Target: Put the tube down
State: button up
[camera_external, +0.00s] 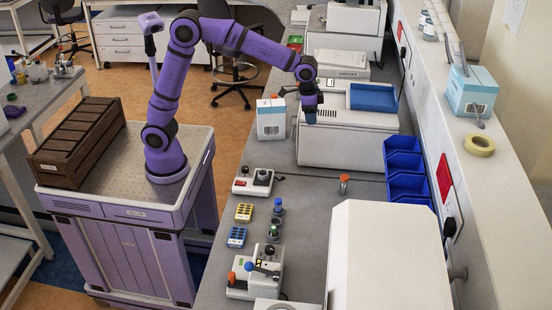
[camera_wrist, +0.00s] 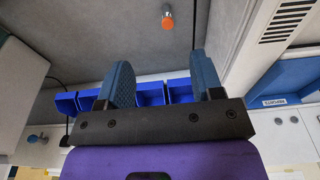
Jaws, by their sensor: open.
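A small tube with an orange cap (camera_external: 344,184) stands upright on the grey bench, in front of the blue bins. It also shows in the wrist view, near the top, as an orange-capped tube (camera_wrist: 167,20). My gripper (camera_external: 310,117) is above the bench at the white machine, farther back than the tube. In the wrist view my gripper (camera_wrist: 163,78) has its two blue fingers wide apart, with nothing between them. The tube is beyond the fingertips and apart from them.
Blue bins (camera_external: 405,170) line the wall side. The white machine (camera_external: 346,143) is beneath my gripper, with a white carton (camera_external: 270,122) to its left. Small racks (camera_external: 243,212) and devices stand nearer the camera. A large white housing (camera_external: 388,262) fills the near right. Bench around the tube is clear.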

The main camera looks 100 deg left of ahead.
jog(key=s+r+t, duration=0.1)
jog(key=s+r, duration=0.3)
jog(key=s, duration=0.5)
jog(key=s+r+t, duration=0.1)
jog(key=s+r, duration=0.3)
jog(key=s, duration=0.6)
jog(key=s+f, duration=0.2)
jog(key=s, duration=0.8)
jog(key=s+f+t, duration=0.1)
jog(key=s+f, duration=0.1)
jog(key=s, duration=0.8)
jog(key=shift+s+d+t, duration=0.25)
jog(key=shift+d+t, duration=0.05)
jog(key=shift+d, duration=0.05)
jog(key=shift+o, duration=0.6)
jog(key=shift+w, duration=0.15)
